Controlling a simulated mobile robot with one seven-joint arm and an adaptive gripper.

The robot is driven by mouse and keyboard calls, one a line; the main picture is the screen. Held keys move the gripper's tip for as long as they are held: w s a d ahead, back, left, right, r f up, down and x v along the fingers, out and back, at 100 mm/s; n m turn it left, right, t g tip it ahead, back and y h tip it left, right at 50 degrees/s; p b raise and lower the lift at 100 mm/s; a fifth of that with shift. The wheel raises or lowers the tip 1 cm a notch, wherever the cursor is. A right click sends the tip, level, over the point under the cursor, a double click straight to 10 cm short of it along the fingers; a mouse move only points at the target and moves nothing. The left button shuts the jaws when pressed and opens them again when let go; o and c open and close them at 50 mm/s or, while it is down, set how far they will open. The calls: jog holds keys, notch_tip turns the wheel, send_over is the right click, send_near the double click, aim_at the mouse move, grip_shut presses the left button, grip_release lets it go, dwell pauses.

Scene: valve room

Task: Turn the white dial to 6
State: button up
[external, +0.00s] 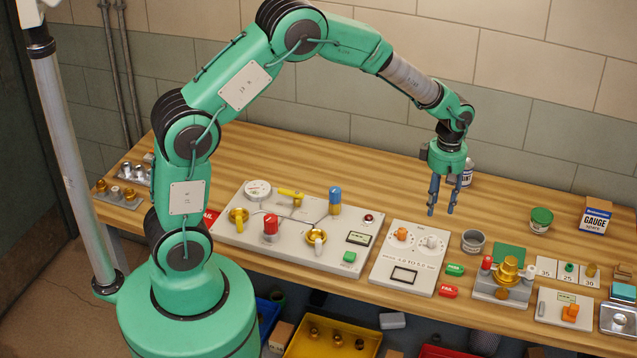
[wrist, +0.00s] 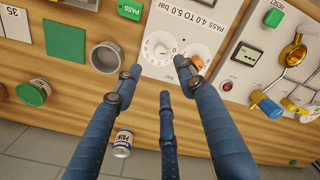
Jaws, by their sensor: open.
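The white dial (external: 431,241) sits on the right of a light grey panel with an orange knob (external: 401,234) to its left. In the wrist view the white dial (wrist: 160,48) lies just beyond the fingertips, with marks around it too small to read. The orange knob (wrist: 197,62) shows to its right there, partly behind a finger. My gripper (external: 441,203) hangs above the back of this panel, fingers pointing down, open and empty. In the wrist view its three blue fingers (wrist: 160,80) are spread, apart from the dial.
Left of the dial panel is a larger panel with a red knob (external: 271,226) and a blue-topped cylinder (external: 335,200). A grey cup (external: 473,241) stands close on the right. A can (external: 466,174) stands behind my gripper. Bare wood lies behind the panels.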

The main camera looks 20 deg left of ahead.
aim_at(433, 237)
notch_tip(433, 237, down, 12)
jog(key=shift+s+b, duration=0.1)
jog(key=shift+b, duration=0.45)
jog(key=shift+a, duration=0.1)
grip_shut()
